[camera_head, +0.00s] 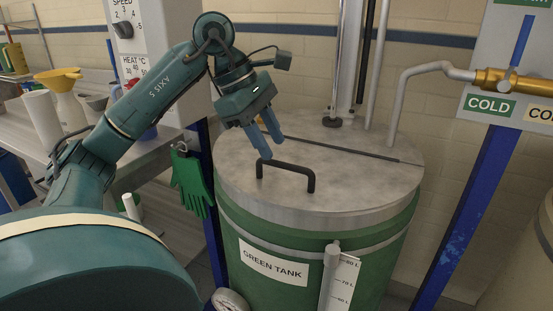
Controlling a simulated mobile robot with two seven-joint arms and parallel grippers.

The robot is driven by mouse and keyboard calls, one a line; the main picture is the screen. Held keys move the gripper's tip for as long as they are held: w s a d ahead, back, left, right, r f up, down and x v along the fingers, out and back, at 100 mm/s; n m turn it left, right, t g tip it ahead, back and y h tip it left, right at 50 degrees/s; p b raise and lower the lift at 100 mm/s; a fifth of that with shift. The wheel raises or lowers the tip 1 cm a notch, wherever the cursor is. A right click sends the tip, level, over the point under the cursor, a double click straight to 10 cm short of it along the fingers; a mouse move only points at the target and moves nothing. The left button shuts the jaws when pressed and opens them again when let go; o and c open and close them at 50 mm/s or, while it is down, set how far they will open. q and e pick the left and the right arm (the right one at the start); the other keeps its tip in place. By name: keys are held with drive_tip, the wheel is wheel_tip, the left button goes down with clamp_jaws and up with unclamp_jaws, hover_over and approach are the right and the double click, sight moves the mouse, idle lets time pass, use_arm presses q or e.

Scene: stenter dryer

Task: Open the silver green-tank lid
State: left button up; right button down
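The silver lid (350,195) lies flat and closed on the green tank (265,225), which carries a "GREEN TANK" label. A black handle (290,167) stands up from the front left part of the lid. A dark hinge line crosses the lid behind the handle. My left gripper (267,149) hangs over the lid just behind and left of the handle, its blue fingers pointing down. The fingers show a gap between them, with nothing held. Whether a fingertip touches the handle is not clear. My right gripper is not in view.
A bent pipe (395,95) and vertical rods rise at the lid's back. A brass cold-water valve (510,82) is on the right. A green glove (190,180) hangs left of the tank. A bench (150,155) with funnels stands left.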

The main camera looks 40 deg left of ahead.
sight(277, 163)
use_arm(q)
drive_tip(key=shift+x, duration=1.8)
drive_tip(key=shift+c, duration=0.5)
clamp_jaws()
